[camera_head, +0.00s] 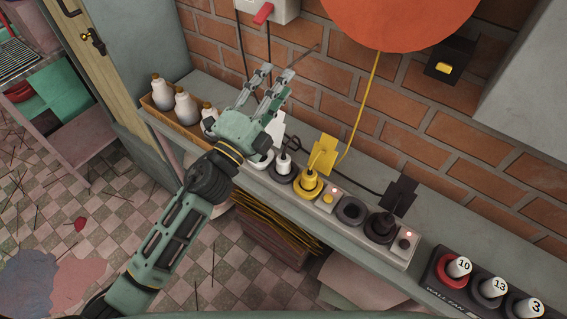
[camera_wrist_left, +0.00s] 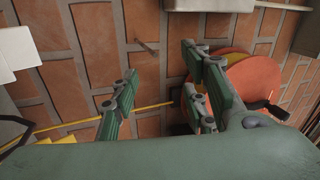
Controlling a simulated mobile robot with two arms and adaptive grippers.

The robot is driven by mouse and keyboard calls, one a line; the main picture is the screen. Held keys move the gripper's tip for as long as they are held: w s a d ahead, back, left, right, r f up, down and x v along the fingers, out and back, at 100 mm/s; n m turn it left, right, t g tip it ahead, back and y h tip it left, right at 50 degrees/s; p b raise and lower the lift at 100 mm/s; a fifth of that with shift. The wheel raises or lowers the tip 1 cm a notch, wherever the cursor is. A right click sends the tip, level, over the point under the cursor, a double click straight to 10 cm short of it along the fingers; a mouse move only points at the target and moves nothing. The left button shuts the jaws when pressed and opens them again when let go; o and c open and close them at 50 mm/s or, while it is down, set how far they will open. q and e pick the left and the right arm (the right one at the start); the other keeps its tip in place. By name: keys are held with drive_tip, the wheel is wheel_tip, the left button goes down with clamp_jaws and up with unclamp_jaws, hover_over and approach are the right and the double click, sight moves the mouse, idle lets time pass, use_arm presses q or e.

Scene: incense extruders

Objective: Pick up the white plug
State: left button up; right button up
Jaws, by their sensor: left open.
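The white plug (camera_head: 283,164) stands upright in the grey power strip (camera_head: 357,228) on the ledge, left of the yellow plug (camera_head: 311,181). A white tag (camera_head: 276,130) shows behind it, partly hidden by my gripper. My left gripper (camera_head: 277,80) is above and left of the plug, with open, empty fingers pointing up toward the brick wall. In the left wrist view the open fingers (camera_wrist_left: 160,66) face the bricks, and a white flat piece (camera_wrist_left: 20,52), possibly the tag, shows at the left. My right gripper is not in view.
A black plug (camera_head: 380,226) with a dark tag is further right on the strip. White bottles (camera_head: 185,106) stand in a wooden tray at left. A red-switched box (camera_head: 265,12) and orange disc (camera_head: 400,20) are on the wall. Numbered pegs (camera_head: 493,286) stand at lower right.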

use_arm(q)
drive_tip(key=s+d+r+m+g+h, duration=0.3)
drive_tip(key=s+d+m+g+h, duration=0.3)
drive_tip(key=d+m+g, duration=0.65)
drive_tip(key=m+g+y, duration=0.5)
drive_tip(key=m+y, duration=0.9)
drive_tip(key=m, duration=0.2)
hover_over(280, 157)
drive_tip(key=a, duration=0.3)
wheel_tip(280, 157, down, 15)
drive_tip(key=p+x, duration=0.1)
drive_tip(key=x, duration=0.2)
drive_tip(key=p+x, duration=0.2)
drive_tip(key=x, duration=0.1)
drive_tip(key=shift+d+f, duration=0.1)
drive_tip(key=shift+d, duration=0.35)
drive_tip(key=shift+d+f+t+h, duration=0.15)
drive_tip(key=shift+f+t+h, duration=0.15)
drive_tip(key=shift+f, duration=0.2)
clamp_jaws()
